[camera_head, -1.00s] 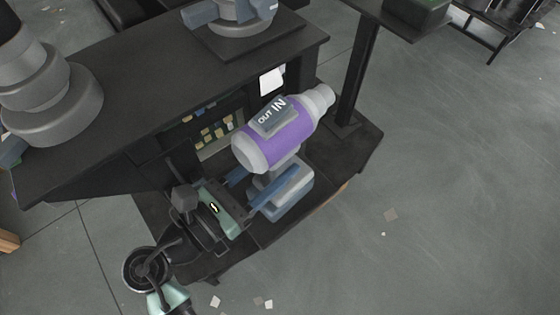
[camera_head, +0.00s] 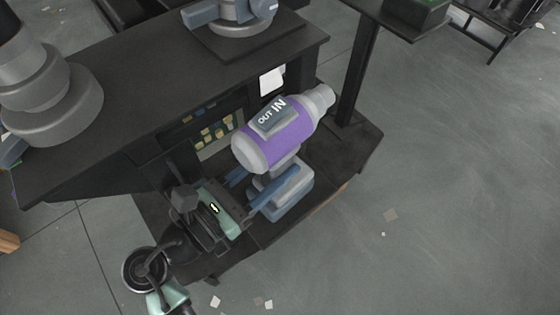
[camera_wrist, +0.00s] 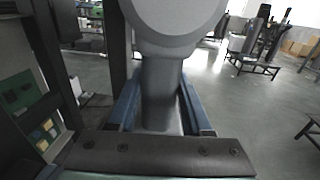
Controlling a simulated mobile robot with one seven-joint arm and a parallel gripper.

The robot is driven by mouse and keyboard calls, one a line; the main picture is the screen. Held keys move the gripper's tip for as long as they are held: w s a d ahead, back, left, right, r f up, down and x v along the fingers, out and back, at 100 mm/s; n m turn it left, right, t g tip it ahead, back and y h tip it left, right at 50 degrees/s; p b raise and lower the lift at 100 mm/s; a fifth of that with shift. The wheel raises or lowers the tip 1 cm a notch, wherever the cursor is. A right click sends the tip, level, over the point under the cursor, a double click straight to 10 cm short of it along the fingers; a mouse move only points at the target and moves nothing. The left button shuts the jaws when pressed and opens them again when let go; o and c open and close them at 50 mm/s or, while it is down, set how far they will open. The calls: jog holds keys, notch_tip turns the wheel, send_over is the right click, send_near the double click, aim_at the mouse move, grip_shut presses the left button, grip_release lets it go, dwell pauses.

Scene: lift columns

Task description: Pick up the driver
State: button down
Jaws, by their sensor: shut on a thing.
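The driver (camera_head: 272,136) has a purple body with grey ends, a grey "OUT IN" switch block on top, and a blue-grey battery base. It is in the middle of the head view, over the lower black shelf. My gripper (camera_head: 254,182) comes from the lower left, its blue fingers shut on the driver's handle between body and base. In the wrist view the grey handle (camera_wrist: 160,95) fills the space between the two fingers, and the round end of the body is above it. The driver's base is hidden there. I cannot tell whether the base touches the shelf.
The black workbench top (camera_head: 150,100) is above and behind the driver, with a grey stepped cylinder (camera_head: 50,100) on its left. A black post (camera_head: 358,75) rises close to the driver's right. The lower shelf (camera_head: 340,160) is bare at right. Open floor lies beyond.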

aim_at(274, 127)
jog(key=shift+r+p, duration=2.35)
jog(key=shift+r, duration=2.85)
jog(key=shift+d, duration=0.15)
